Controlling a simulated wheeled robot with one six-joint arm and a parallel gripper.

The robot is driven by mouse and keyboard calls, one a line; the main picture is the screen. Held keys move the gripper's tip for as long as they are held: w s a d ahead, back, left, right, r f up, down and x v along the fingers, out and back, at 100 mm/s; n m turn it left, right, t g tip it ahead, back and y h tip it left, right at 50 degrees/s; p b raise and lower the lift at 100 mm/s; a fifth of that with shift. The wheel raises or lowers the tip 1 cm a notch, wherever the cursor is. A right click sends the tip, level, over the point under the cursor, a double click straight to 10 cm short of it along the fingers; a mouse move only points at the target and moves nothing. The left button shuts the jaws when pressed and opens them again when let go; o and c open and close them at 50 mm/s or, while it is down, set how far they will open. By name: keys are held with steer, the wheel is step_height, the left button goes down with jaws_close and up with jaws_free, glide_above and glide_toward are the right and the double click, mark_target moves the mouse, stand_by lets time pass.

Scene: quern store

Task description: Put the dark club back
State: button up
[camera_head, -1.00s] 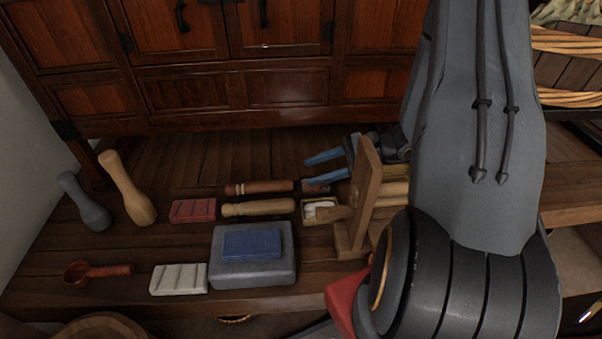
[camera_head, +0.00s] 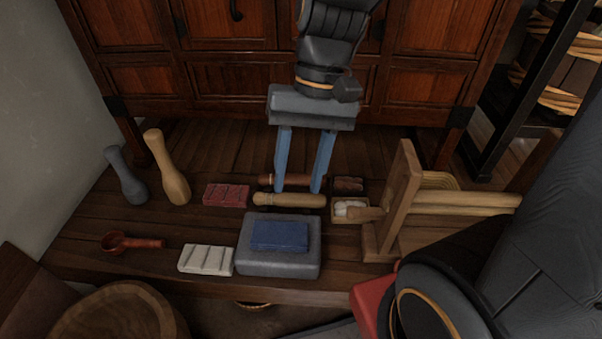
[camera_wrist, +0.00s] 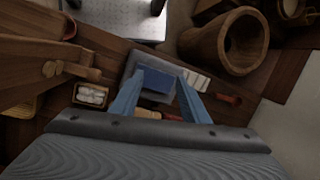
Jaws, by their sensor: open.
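A dark grey club (camera_head: 126,176) stands at the left end of the low wooden bench, beside a pale wooden club (camera_head: 167,168). A dark reddish-brown turned stick (camera_head: 292,181) lies behind a pale turned stick (camera_head: 290,200) at mid-bench. My gripper (camera_head: 298,188) is open and points down, its blue fingers in front of or around the reddish stick. I cannot tell whether they touch it. In the wrist view my gripper (camera_wrist: 161,82) shows with nothing clearly held. Its base hides most of the sticks there.
A grey block with a blue block (camera_head: 279,236) on it, a white ridged block (camera_head: 206,260), a red block (camera_head: 227,195) and a red ladle (camera_head: 130,243) lie around. A wooden stand (camera_head: 395,205) is right of the sticks. A cabinet (camera_head: 230,85) closes off the back.

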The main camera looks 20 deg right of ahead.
steer(key=shift+s+a+r+n+t+h, duration=0.1)
steer(key=shift+s+r+n+t+h, duration=0.45)
steer(key=shift+s+r+n, duration=0.4)
steer(key=shift+s+a+r+n+t+h, duration=0.1)
steer(key=shift+s+r+n+t+h, duration=0.5)
steer(key=shift+n, duration=0.55)
steer(key=d+r+m+p, duration=0.3)
steer(key=d+r+p, duration=0.7)
steer(key=p, duration=1)
steer(key=shift+r, duration=0.8)
steer(key=shift+s, duration=0.1)
